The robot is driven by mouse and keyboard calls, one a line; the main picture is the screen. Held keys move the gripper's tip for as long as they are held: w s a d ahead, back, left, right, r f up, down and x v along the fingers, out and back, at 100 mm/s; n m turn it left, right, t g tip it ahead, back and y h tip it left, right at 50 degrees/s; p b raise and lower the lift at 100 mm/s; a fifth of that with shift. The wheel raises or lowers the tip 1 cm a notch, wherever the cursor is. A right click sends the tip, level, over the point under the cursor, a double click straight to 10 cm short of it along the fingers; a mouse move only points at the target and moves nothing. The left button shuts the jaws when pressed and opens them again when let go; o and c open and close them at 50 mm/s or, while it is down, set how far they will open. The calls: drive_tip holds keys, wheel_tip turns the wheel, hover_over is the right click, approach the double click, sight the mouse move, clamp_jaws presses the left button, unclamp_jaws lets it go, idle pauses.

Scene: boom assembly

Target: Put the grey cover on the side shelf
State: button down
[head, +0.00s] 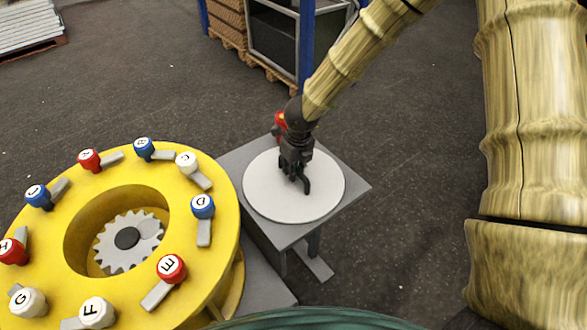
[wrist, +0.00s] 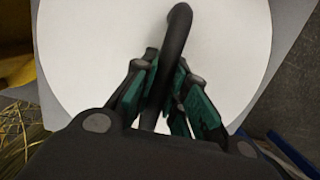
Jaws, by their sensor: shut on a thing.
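The grey cover (head: 265,195) is a pale round disc with a dark handle in its middle. It lies flat on, or just above, the top of the side shelf (head: 352,186), a small grey stand right of the yellow ring. My gripper (head: 296,184) is over the disc's centre, shut on the handle. In the wrist view the curved black handle (wrist: 180,25) passes between my fingers (wrist: 170,95), with the pale disc (wrist: 90,50) behind. I cannot tell whether the disc touches the shelf top.
A large yellow ring (head: 215,265) with several red, blue and white lettered knobs stands at the left, with a grey gear (head: 145,245) in its open middle. A dark crate (head: 285,35) on pallets stands at the back. Dark floor (head: 410,190) right of the shelf is clear.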

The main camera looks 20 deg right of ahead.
sight(297, 170)
drive_tip(key=c, duration=1.4)
unclamp_jaws()
drive_tip(key=shift+c, duration=0.2)
wheel_tip(297, 170, up, 12)
drive_tip(key=s, duration=0.1)
drive_tip(key=shift+s+d, duration=0.35)
drive_tip(key=shift+s, duration=0.05)
